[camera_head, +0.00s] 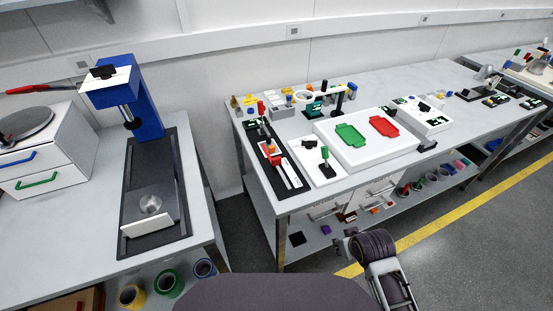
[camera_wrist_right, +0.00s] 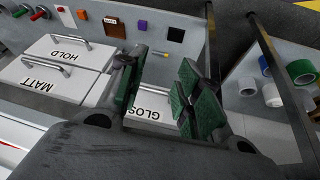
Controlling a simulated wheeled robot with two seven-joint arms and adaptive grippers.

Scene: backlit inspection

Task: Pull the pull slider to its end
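What looks like the pull slider, a red piece on a pale track (camera_head: 289,175), lies on a dark panel (camera_head: 297,192) at the near left of the middle bench in the head view. A red-tipped upright part stands at its far end. My right gripper shows in the head view (camera_head: 348,248) at the lower right, beyond the bench's front edge and well apart from the slider. In the right wrist view its green-padded fingers (camera_wrist_right: 160,92) are spread with nothing between them. The slider is not recognisable in that view. My left gripper is not in view.
The middle bench (camera_head: 375,85) carries a white board (camera_head: 342,150) with green and red trays. Drawers labelled HOLD (camera_wrist_right: 72,52) and MATT (camera_wrist_right: 50,82) show near my right gripper, with tape rolls (camera_wrist_right: 300,70) at right. Bare floor (camera_head: 470,235) lies in front.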

